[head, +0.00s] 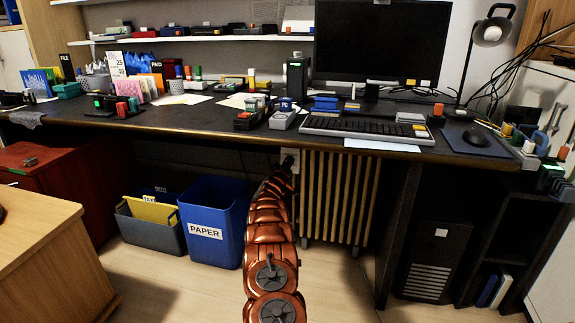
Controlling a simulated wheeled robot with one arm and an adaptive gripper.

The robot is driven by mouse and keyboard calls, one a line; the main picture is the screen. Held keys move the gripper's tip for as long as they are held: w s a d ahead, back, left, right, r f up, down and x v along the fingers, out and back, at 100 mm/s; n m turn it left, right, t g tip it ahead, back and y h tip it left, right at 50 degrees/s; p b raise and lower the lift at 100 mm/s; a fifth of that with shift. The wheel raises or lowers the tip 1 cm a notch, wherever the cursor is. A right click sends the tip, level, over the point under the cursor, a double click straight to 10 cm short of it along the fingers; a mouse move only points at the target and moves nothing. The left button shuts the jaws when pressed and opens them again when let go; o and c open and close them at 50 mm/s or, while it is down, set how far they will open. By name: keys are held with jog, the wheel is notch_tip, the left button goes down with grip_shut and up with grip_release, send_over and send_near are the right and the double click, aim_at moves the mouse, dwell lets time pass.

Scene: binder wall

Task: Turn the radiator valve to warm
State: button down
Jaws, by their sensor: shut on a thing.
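The cream ribbed radiator (340,200) stands under the desk, right of my copper-coloured arm. My arm reaches forward from the bottom middle to the radiator's upper left end. My gripper (288,161) is small and dark there, just below the desk edge, and is shut on the radiator valve. The valve is mostly hidden behind my gripper and wrist. Its marking and how far it is turned cannot be read from here.
The dark desk (200,122) overhangs my gripper closely. A blue paper bin (212,205) and a grey box of folders (150,232) stand left of my arm. A desk side panel (398,235) and a black computer tower (432,255) stand right. Open floor lies between.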

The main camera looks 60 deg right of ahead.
jog(key=shift+p, duration=0.35)
jog(key=m+p, duration=0.3)
jog(key=m, duration=1.4)
jog(key=shift+m, duration=0.3)
jog(key=c, duration=0.9)
grip_release()
jog(key=shift+a, duration=0.15)
